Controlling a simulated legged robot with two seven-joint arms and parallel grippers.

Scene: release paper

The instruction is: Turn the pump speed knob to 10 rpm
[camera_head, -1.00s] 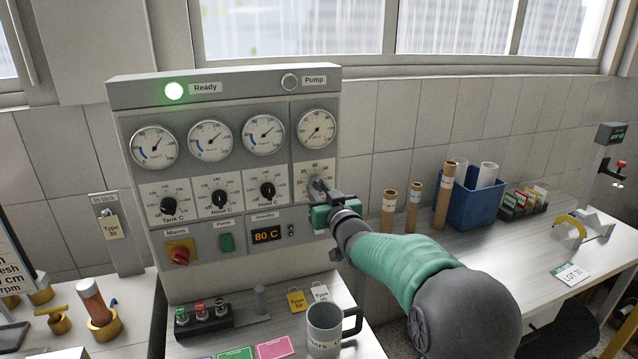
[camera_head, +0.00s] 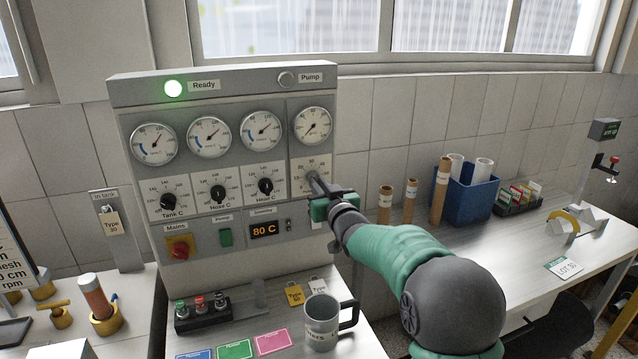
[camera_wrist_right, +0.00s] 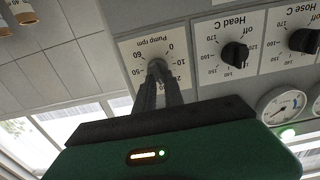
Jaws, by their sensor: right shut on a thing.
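The control panel (camera_head: 200,100) stands on the bench, with a pump gauge (camera_head: 313,125) at its right end. The pump rpm dial plate (camera_head: 325,166) is below that gauge, mostly covered by my right gripper (camera_head: 313,179). In the right wrist view the plate reads "Pump rpm" (camera_wrist_right: 152,42), upside down, with marks from 0 to 60. There my right gripper (camera_wrist_right: 157,72) is shut on the pump speed knob (camera_wrist_right: 158,66). The fingers hide most of the knob, so its pointer setting cannot be read. My left gripper is not in view.
The Tank C knob (camera_head: 167,201), Hose C knob (camera_head: 217,193) and Head C knob (camera_head: 265,186) sit to the left. A red mains switch (camera_head: 180,249) and a display reading 80 C (camera_head: 264,231) are below. A grey mug (camera_head: 321,322) stands under my right arm.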

